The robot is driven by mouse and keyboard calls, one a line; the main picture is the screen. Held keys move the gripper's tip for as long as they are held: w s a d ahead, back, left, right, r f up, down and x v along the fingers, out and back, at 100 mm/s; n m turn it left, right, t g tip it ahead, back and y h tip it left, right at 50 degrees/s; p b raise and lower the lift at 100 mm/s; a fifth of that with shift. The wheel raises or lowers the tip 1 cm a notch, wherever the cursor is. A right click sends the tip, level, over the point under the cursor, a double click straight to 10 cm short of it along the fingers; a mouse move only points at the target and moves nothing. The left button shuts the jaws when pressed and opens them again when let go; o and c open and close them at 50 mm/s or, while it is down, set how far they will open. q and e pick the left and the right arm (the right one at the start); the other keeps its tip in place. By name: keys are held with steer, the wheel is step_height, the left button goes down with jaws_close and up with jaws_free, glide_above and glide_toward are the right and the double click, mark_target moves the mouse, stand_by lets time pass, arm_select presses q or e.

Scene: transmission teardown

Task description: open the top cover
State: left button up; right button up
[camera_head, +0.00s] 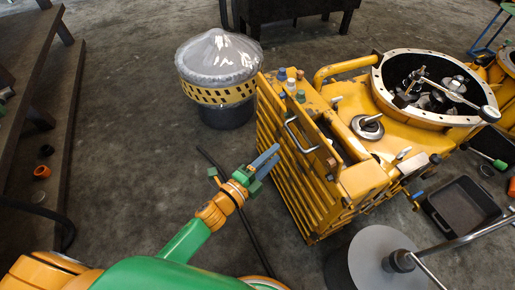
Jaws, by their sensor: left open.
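A worn yellow transmission housing (350,187) stands right of centre. On its upper side is a round opening with a pale bolt-holed rim (379,92); dark metal parts show inside it. A slatted yellow panel (283,170) faces left, with a metal bar handle (299,136) near its upper part. I cannot tell for sure which part is the top cover. My left gripper (268,160) reaches in from the lower left, with blue-grey fingers open. It appears just left of the panel and handle, and holds nothing. My right gripper is not in view.
A plastic-wrapped drum with a yellow band (218,94) stands behind left. A dark tray (462,207) lies at right. A round grey disc (386,258) and a metal bar stand at lower right. A dark bench (28,95) fills the left. Floor between bench and housing is mostly clear.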

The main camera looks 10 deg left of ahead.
mark_target(293, 135)
arm_select(q)
steer(key=w+d, duration=0.1)
steer(key=w, duration=0.1)
steer(key=w+d+r+m+h, duration=0.1)
steer(key=w+d, duration=0.1)
steer(key=w+d+r+m+b, duration=0.1)
steer(key=w, duration=0.1)
steer(key=shift+w+d+r, duration=0.1)
steer(key=shift+d+r, duration=0.15)
steer(key=shift+d, duration=0.1)
jaws_close()
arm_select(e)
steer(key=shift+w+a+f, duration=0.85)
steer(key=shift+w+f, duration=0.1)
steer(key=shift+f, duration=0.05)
